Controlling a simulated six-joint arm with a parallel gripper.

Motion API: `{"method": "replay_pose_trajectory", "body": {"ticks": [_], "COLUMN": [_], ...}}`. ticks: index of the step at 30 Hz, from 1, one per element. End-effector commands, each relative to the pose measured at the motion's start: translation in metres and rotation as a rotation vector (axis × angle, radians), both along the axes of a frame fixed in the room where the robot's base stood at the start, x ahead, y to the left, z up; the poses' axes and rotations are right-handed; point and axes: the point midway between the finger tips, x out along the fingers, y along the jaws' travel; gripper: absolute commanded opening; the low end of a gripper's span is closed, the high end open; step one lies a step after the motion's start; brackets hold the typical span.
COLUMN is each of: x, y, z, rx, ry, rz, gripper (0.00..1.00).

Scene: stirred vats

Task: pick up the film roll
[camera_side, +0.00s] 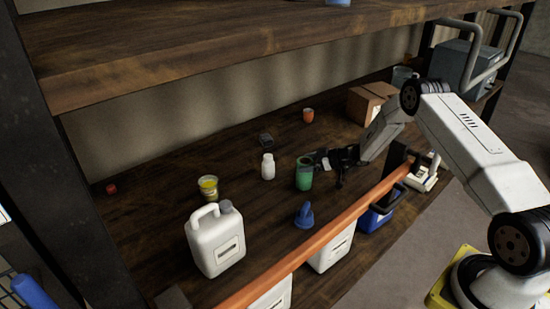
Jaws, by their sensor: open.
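A green upright cylinder (304,175) with a darker top stands on the wooden shelf near the middle of the side view. It may be the film roll, but it is too small to be sure. My gripper (322,161) is open. It is low over the shelf, just right of and behind the green cylinder, with its dark fingers pointing left. The fingers partly overlap the cylinder's upper right edge in the picture. I cannot tell whether they touch it. Nothing shows between the fingers.
Left of the cylinder stand a white bottle (268,167), a yellow-topped cup (208,187) and a white jug (215,242). A blue funnel-like object (304,215) is in front. An orange rail (315,242) runs along the front; an upper shelf (190,55) hangs above. A cardboard box (371,101) stands behind.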

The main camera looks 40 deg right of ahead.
Motion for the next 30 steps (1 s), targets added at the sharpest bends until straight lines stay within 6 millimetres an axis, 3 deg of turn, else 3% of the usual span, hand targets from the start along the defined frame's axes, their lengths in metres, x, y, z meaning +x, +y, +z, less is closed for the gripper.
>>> {"method": "replay_pose_trajectory", "body": {"ticks": [20,28,29,30], "x": [0.0082,0.0082,0.0086,0.0086], "y": [0.005,0.0051,0.0049,0.0049], "z": [-0.0039,-0.0039,-0.0031,-0.0031], "rx": [0.001,0.001,0.001,0.001], "ry": [0.0,0.0,-0.002,-0.002], "rz": [0.0,0.0,0.0,0.0], "gripper": [1.0,0.17,0.11,0.11]}}
